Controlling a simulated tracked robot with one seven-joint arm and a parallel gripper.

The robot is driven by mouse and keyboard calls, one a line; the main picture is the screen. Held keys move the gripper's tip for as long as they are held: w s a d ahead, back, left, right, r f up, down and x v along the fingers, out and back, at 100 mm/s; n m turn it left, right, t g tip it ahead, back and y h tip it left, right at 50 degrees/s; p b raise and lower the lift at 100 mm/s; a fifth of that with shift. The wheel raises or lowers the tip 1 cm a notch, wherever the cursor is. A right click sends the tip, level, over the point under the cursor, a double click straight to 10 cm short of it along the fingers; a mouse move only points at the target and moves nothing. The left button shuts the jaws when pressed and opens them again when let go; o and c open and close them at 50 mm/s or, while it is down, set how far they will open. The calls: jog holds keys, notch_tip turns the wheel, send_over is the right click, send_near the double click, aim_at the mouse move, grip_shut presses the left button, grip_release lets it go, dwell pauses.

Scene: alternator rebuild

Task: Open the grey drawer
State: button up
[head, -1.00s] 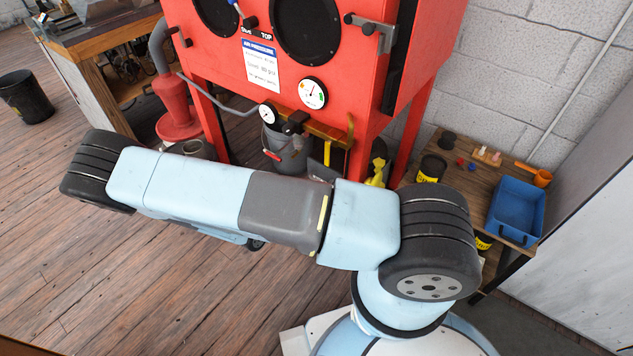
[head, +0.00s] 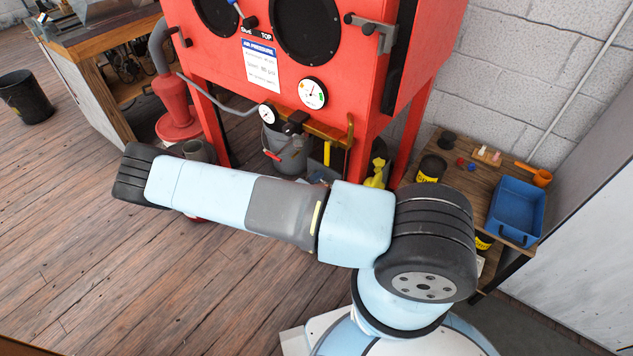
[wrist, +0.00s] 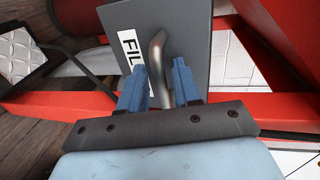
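In the wrist view, the grey drawer shows as a flat grey front panel (wrist: 192,40) with a white label (wrist: 130,45) reading "FIL", the rest covered. A curved metal handle (wrist: 157,60) stands out from the panel. My gripper (wrist: 160,82) has its two blue fingers apart, one on each side of the handle, with the handle between them. I cannot tell whether either finger touches it. Whether the drawer is shut or partly out is not clear. In the head view, my arm hides my gripper, and I cannot make out the drawer.
A red cabinet (head: 330,65) with gauges stands behind my arm, a grey bucket (head: 288,148) under it. Red bars (wrist: 60,104) run close beside the drawer in the wrist view. A low bench with a blue tray (head: 516,210) is at right.

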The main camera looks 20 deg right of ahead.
grip_shut()
dwell(0.3)
dwell(0.3)
